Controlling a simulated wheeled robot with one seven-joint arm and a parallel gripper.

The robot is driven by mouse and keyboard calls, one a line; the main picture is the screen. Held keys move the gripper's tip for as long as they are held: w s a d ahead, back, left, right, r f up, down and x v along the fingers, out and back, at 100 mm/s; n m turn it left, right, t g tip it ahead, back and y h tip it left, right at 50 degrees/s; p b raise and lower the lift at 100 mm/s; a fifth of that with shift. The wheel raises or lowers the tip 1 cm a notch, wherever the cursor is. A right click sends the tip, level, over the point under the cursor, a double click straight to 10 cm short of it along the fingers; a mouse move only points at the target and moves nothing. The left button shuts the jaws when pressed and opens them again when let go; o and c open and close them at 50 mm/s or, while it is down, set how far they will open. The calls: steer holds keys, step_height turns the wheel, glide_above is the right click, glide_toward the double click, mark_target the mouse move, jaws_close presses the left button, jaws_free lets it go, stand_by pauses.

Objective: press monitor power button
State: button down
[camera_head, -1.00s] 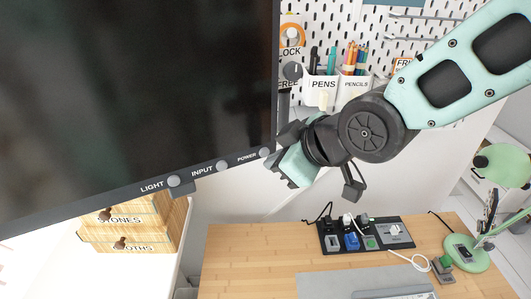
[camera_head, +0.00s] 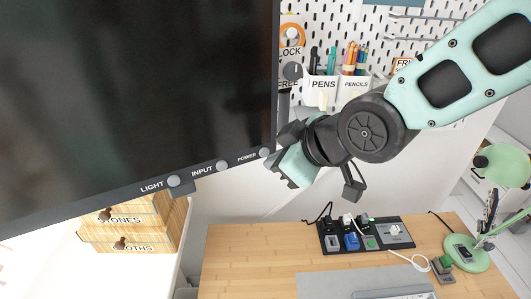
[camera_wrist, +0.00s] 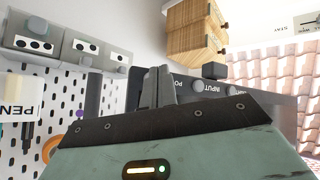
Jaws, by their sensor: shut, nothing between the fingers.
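The dark monitor (camera_head: 130,90) fills the left of the head view. Along its lower bezel are three round grey buttons labelled LIGHT (camera_head: 173,181), INPUT (camera_head: 222,166) and POWER (camera_head: 264,153). My gripper (camera_head: 275,159) is shut and empty, its tips right beside the POWER button at the bezel's right end. I cannot tell whether they touch it.
A pegboard (camera_head: 330,30) with pen and pencil cups (camera_head: 322,92) is behind my arm. Below are a wooden desk (camera_head: 240,260), a switch panel (camera_head: 385,233) and a green lamp (camera_head: 467,253). Wooden drawers (camera_head: 130,235) stand below the monitor.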

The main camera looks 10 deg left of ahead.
steer(key=shift+w, duration=0.1)
stand_by(0.3)
steer(key=shift+w+a, duration=0.25)
steer(key=shift+a, duration=0.05)
steer(key=shift+w, duration=0.1)
stand_by(0.4)
steer(key=shift+s+d, duration=0.3)
steer(key=shift+s, duration=0.15)
steer(key=s+d, duration=0.4)
steer(key=shift+s, duration=0.3)
stand_by(0.5)
